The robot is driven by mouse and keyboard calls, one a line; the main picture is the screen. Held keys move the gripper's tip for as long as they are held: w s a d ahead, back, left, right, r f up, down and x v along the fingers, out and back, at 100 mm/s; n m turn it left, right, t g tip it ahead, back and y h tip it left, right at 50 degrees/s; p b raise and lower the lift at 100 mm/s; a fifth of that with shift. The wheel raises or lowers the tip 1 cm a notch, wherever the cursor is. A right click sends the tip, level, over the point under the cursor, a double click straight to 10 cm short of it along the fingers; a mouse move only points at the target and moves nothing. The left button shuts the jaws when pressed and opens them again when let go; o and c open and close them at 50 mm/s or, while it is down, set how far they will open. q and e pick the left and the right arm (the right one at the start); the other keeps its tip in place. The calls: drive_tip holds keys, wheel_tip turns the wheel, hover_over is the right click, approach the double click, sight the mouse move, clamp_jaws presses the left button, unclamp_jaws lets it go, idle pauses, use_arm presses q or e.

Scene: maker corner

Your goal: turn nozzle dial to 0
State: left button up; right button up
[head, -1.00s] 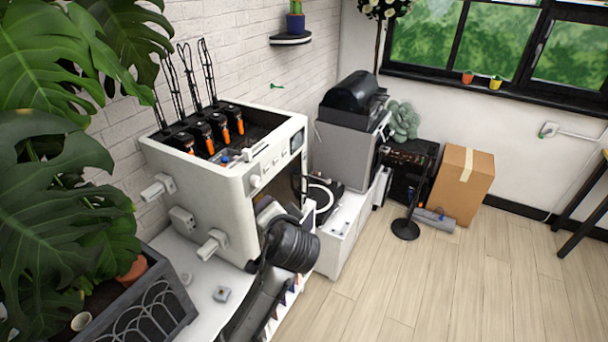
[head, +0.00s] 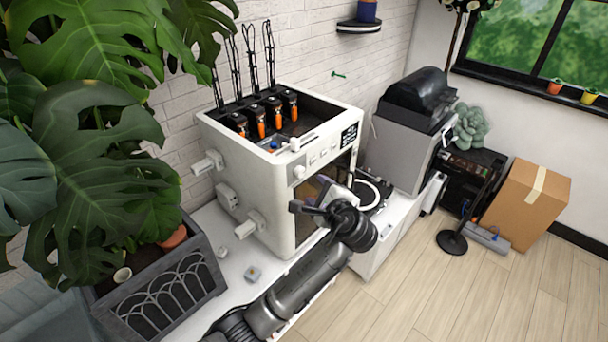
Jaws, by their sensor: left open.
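The white 3D printer (head: 245,180) stands on the white bench against the brick wall. A round white dial (head: 299,172) sits on its front panel, near the left corner; its marks are too small to read, and I cannot tell whether it is the nozzle dial. Smaller controls and a dark screen (head: 349,136) lie to its right. My left gripper (head: 310,197) is open in front of the printer, a little below the dial. It appears apart from the dial and covers part of the printer's front opening. My right gripper is not in view.
A planter (head: 160,290) with large leaves fills the left. A turntable (head: 374,192) and a grey machine (head: 403,150) stand right of the printer.

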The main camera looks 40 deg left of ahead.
sight(302, 174)
use_arm(q)
drive_tip(key=p+x, duration=0.1)
drive_tip(key=x, duration=0.9)
drive_tip(key=shift+d, duration=0.1)
drive_tip(key=c, duration=0.9)
